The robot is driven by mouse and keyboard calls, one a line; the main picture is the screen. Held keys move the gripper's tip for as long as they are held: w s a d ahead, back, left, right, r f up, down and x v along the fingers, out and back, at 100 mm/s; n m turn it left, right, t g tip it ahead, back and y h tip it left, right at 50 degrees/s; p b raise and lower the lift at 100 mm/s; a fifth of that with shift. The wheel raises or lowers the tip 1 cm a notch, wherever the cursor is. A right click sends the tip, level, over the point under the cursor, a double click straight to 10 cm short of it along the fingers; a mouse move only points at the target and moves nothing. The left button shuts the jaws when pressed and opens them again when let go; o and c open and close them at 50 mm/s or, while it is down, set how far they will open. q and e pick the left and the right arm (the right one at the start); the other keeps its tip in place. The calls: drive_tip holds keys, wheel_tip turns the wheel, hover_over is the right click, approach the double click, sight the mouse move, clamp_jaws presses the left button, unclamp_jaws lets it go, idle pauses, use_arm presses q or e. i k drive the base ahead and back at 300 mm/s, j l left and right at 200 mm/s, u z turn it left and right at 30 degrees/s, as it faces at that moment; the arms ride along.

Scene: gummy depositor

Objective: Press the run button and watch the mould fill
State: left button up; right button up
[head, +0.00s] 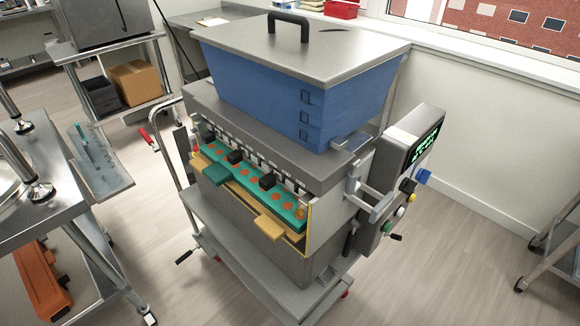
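The gummy depositor (215,110) stands in the middle of the head view, with a blue hopper (250,85) under a grey lid. A teal mould (240,187) lies under the row of nozzles, with orange spots in its cavities. The control panel (412,140) on the right side has a lit screen with green text. Below it are a blue knob (424,177), a white button (400,211) and a green button (387,228). No label marking the run button is readable. Neither of my grippers is in view.
The depositor sits on a grey wheeled cart (285,290). A steel table (40,215) stands at the left, with an orange toolbox (42,280) below. A shelf with a cardboard box (135,82) is behind.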

sight(400, 213)
drive_tip(key=u, duration=0.3)
drive_tip(key=l+u, duration=0.9)
drive_tip(key=l, duration=0.3)
drive_tip(key=k+l+u, duration=0.15)
drive_tip(key=l, duration=0.3)
drive_tip(key=k+l, duration=0.1)
drive_tip(key=l, duration=0.35)
drive_tip(key=k+l, duration=0.1)
drive_tip(key=l, duration=0.35)
drive_tip(key=k+l+u, duration=0.1)
drive_tip(key=l, duration=0.35)
drive_tip(key=k+l, duration=0.15)
drive_tip(key=l, duration=0.3)
drive_tip(key=k+l, duration=0.15)
drive_tip(key=l, duration=0.25)
